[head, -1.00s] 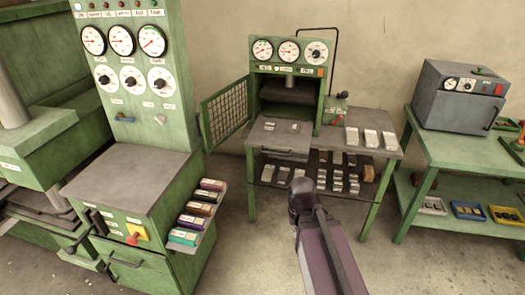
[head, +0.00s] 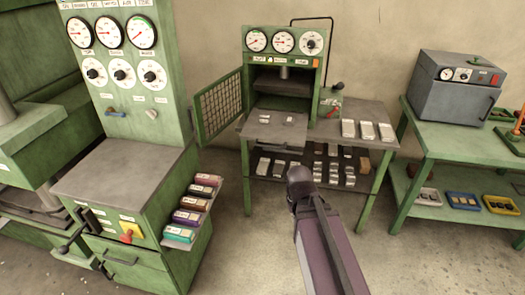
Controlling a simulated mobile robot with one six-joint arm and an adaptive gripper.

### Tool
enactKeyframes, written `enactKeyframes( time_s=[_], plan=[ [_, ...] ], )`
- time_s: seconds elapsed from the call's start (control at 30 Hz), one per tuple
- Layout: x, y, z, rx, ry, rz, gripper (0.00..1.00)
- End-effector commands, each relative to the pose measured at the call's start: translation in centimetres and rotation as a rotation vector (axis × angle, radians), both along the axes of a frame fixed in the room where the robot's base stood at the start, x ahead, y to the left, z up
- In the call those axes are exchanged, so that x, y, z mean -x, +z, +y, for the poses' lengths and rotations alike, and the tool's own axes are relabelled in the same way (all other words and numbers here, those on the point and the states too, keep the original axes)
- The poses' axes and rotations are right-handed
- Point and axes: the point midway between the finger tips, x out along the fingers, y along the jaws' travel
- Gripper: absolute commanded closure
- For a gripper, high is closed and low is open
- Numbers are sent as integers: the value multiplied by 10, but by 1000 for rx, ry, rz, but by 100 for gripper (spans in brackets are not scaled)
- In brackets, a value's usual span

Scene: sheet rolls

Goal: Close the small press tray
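The small press (head: 247,72) is a green frame with three dials on top, standing on a green bench against the wall. Its grey flat tray (head: 262,133) sticks out at the front, below the open press chamber, with two small light pieces on it. The mesh guard door (head: 218,104) is swung open on the left of the press. My arm reaches up from the bottom edge and ends in a dark rounded part in front of the bench. No gripper fingers show, so their state and any contact with the tray are hidden.
Several metal blocks (head: 366,130) lie on the bench right of the press, with more on its lower shelf. A large green control cabinet (head: 125,170) with a side rack stands at left. A grey oven (head: 452,90) sits on a green table at right. The floor between is clear.

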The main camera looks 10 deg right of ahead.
Motion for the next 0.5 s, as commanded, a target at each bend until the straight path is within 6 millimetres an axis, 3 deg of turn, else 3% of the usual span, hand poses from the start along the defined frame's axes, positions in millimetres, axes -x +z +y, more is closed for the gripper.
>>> enactKeyframes(
  time_s=[0.27, 0.5],
  plan=[
    [-63, -25, -12, 235, 376, -124, 100],
    [-132, -31, -14, 569, 845, -189, 100]
  ],
)
